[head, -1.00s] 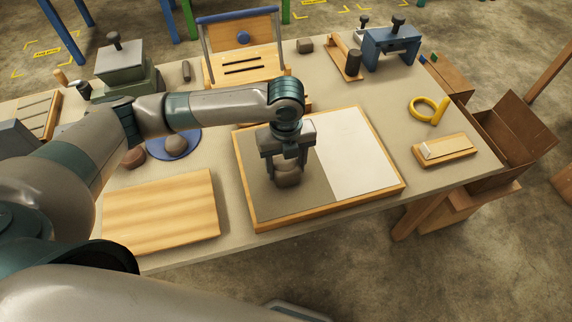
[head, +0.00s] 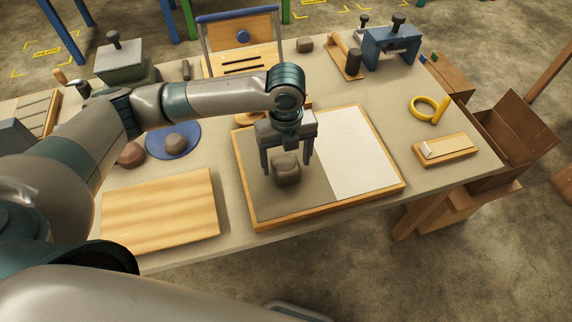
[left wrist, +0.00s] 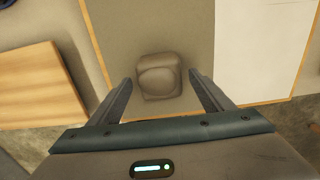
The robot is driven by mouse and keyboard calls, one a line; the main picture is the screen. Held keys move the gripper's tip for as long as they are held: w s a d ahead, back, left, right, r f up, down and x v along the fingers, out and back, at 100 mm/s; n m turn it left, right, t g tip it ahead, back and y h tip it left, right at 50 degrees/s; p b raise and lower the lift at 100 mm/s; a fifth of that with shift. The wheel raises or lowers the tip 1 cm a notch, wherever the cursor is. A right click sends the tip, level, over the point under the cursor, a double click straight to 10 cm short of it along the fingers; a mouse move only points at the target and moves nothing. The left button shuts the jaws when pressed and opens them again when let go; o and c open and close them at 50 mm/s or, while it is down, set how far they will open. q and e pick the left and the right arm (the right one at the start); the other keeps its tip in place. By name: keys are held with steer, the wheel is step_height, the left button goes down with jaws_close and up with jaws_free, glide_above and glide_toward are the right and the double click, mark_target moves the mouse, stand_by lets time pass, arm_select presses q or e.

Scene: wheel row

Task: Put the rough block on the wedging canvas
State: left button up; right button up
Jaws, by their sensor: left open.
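The rough block (head: 287,170) is a brown-grey lump resting on the grey canvas half of the wood-framed wedging board (head: 315,184). It also shows in the left wrist view (left wrist: 158,76), lying on the grey canvas (left wrist: 148,28) ahead of the fingers. My left gripper (head: 288,166) is open above the block, with one finger on each side and gaps between fingers and block. In the left wrist view the open fingers (left wrist: 160,92) show nothing between them but the block farther down. My right gripper is in neither view.
A white slab (head: 355,150) fills the board's right half. A wooden board (head: 160,212) lies to the left. A blue disc (head: 160,147) with a round lump (head: 176,140) sits behind it. A yellow ring (head: 424,108) and a wooden block tool (head: 444,150) lie to the right.

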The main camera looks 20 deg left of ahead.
mark_target(286, 164)
arm_select(q)
step_height(286, 164, up, 8)
steer(key=shift+r+b, duration=0.15)
steer(key=shift+b, duration=0.5)
steer(key=shift+r, duration=0.6)
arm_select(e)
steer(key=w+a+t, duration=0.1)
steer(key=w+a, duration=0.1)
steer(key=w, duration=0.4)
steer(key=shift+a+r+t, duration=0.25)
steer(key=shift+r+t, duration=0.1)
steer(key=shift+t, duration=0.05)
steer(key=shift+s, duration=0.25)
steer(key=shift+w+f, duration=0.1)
